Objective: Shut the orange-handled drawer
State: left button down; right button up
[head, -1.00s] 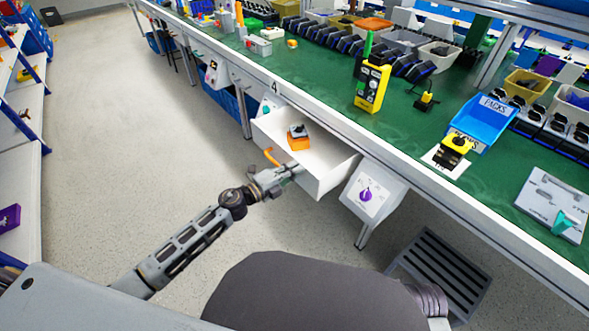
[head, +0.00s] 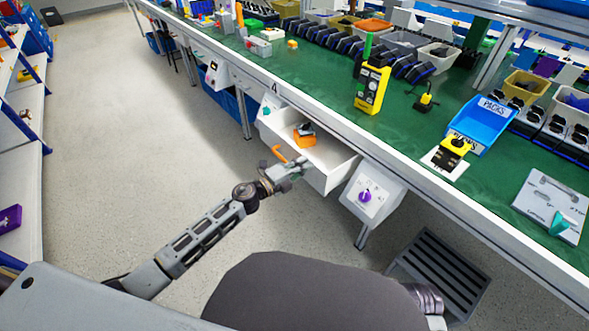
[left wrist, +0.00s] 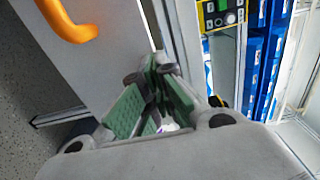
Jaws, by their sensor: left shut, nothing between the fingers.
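The white drawer (head: 338,174) stands open under the green workbench in the head view. Its orange handle (head: 279,153) is on the front face; it also shows at the top left of the left wrist view (left wrist: 68,22). An orange and grey object (head: 304,137) lies inside the drawer. My left gripper (head: 292,166) is shut and empty, at the drawer's front to the right of the handle. In the left wrist view its green-padded fingers (left wrist: 150,100) point at the white front panel; whether they touch it I cannot tell. My right gripper is not in view.
A white box with a purple knob (head: 364,196) hangs under the bench just right of the drawer. Another control box (head: 268,108) is at its left. The bench (head: 400,130) carries a yellow device (head: 371,88) and bins. The floor left of the drawer is clear.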

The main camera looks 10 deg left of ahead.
pick_arm(q)
jog(key=x, duration=0.2)
jog(key=shift+w+d, duration=0.2)
jog(key=x, duration=0.8)
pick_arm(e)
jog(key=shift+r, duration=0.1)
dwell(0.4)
